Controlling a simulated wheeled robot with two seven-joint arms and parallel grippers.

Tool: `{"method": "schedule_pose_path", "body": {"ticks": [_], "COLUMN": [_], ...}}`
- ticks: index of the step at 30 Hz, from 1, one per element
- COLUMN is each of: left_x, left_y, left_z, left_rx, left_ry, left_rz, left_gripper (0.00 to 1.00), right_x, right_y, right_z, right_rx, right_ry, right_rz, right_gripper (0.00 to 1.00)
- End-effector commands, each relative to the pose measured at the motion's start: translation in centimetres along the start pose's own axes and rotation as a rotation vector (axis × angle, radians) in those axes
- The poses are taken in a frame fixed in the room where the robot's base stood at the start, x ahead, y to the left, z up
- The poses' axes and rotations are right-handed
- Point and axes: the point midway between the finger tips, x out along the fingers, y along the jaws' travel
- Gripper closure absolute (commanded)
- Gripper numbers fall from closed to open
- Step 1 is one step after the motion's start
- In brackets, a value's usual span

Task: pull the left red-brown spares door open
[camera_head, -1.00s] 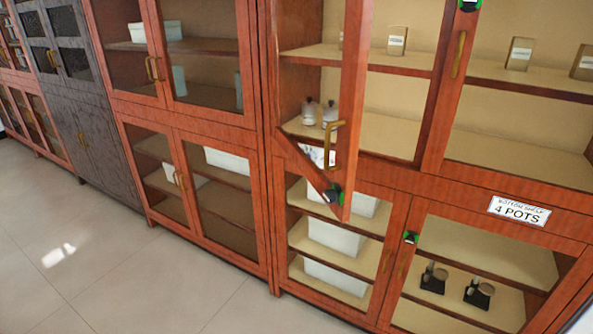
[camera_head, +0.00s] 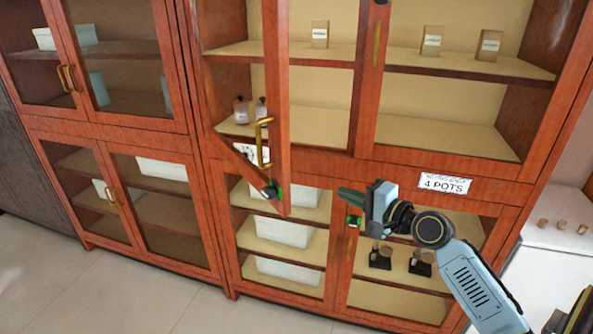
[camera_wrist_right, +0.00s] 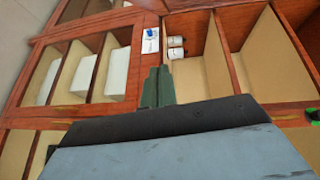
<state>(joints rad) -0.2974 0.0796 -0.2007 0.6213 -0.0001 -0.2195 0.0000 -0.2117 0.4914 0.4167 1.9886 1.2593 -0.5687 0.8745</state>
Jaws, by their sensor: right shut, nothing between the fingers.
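The left red-brown upper door (camera_head: 284,90) stands partly open, swung out from the cabinet and seen nearly edge-on in the head view. Its brass handle (camera_head: 264,142) is on the side facing left, and a dark and green fitting (camera_head: 271,190) sits near its lower corner. My right gripper (camera_head: 345,196) is to the right of the door's lower corner, apart from it in the picture, in front of the lower cupboard. Its fingers are together and empty; they also show shut in the right wrist view (camera_wrist_right: 158,86). My left gripper is out of view.
The right upper door's handle (camera_head: 377,45) is above my gripper. White bins (camera_head: 283,232) stand behind the lower left glass. A white surface (camera_head: 550,250) is at the right; floor is clear at lower left.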

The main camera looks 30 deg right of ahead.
Motion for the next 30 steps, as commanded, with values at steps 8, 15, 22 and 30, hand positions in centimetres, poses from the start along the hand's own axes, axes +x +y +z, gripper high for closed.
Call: {"method": "schedule_pose_path", "body": {"ticks": [8,15,22,30], "left_x": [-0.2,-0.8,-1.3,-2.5], "left_y": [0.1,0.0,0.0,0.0], "left_z": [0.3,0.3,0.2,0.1], "left_rx": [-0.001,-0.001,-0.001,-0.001], "left_ry": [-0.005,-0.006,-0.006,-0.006], "left_rz": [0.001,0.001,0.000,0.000], "left_gripper": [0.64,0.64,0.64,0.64], "right_x": [-0.6,3.0,7.4,9.2], "right_y": [-6.1,-6.6,-7.0,-7.2], "right_z": [1.6,1.8,2.1,5.0], "right_rx": [0.053,0.053,0.053,0.052], "right_ry": [-0.074,-0.072,-0.072,-0.073], "right_rz": [-0.105,-0.107,-0.105,-0.102], "right_gripper": [1.00,1.00,1.00,1.00]}}
